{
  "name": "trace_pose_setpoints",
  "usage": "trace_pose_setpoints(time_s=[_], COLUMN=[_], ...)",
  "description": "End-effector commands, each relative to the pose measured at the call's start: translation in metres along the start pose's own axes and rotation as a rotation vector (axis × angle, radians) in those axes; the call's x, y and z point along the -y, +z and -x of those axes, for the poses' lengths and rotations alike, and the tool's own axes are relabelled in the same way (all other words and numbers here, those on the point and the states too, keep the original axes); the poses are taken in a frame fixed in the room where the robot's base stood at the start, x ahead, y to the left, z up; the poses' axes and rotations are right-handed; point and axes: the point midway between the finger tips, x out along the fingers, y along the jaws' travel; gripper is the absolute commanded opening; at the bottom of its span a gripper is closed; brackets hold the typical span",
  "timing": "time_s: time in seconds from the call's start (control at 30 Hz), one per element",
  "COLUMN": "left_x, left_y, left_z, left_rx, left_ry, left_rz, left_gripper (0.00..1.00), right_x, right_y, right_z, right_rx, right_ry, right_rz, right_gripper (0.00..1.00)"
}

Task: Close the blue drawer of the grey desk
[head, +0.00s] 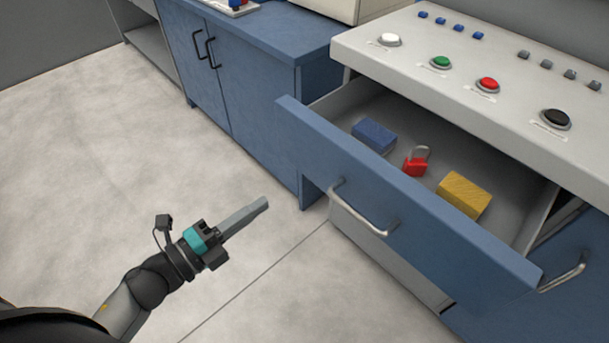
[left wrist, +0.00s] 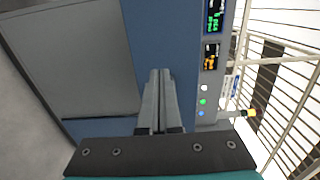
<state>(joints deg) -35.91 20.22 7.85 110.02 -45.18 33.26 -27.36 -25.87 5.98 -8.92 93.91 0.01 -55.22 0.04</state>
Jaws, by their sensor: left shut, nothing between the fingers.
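The blue drawer (head: 430,235) of the grey desk (head: 500,60) stands pulled open in the head view. Its front carries a silver bar handle (head: 360,212). Inside lie a blue block (head: 374,134), a red padlock (head: 416,163) and a yellow block (head: 464,194). My left gripper (head: 262,203) is shut and empty, to the left of the drawer front and apart from it. Its closed fingers also show in the left wrist view (left wrist: 160,95). My right gripper is in neither view.
A blue cabinet (head: 235,80) with two black handles stands behind, left of the desk. Another blue drawer front (head: 570,285) with a silver handle is at the lower right. The desk top bears several coloured buttons. The pale floor (head: 100,170) at left is clear.

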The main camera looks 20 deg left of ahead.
Motion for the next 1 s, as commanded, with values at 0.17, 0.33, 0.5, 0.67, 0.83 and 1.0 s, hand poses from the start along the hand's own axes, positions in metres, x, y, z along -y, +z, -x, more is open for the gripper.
trace_pose_setpoints(time_s=[0.17, 0.33, 0.5, 0.67, 0.83, 1.0], left_x=[0.001, 0.000, 0.000, 0.000, -0.001, 0.000], left_y=[0.001, 0.001, 0.001, 0.001, 0.001, 0.001], left_z=[-0.034, -0.062, -0.089, -0.108, -0.119, -0.122], left_rx=[-0.001, 0.000, 0.001, 0.002, 0.003, 0.003], left_ry=[-0.005, -0.004, -0.004, -0.002, 0.000, 0.000], left_rz=[0.000, -0.001, 0.002, 0.002, 0.003, 0.005], left_gripper=[0.00, 0.00, 0.00, 0.00, 0.00, 0.00], right_x=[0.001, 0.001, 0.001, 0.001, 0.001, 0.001], right_y=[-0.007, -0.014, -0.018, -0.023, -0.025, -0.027], right_z=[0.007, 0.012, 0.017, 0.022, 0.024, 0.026], right_rx=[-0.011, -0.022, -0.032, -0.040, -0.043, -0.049], right_ry=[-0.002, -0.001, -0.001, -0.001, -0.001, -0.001], right_rz=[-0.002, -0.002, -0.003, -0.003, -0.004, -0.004], right_gripper=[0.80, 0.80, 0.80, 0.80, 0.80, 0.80])
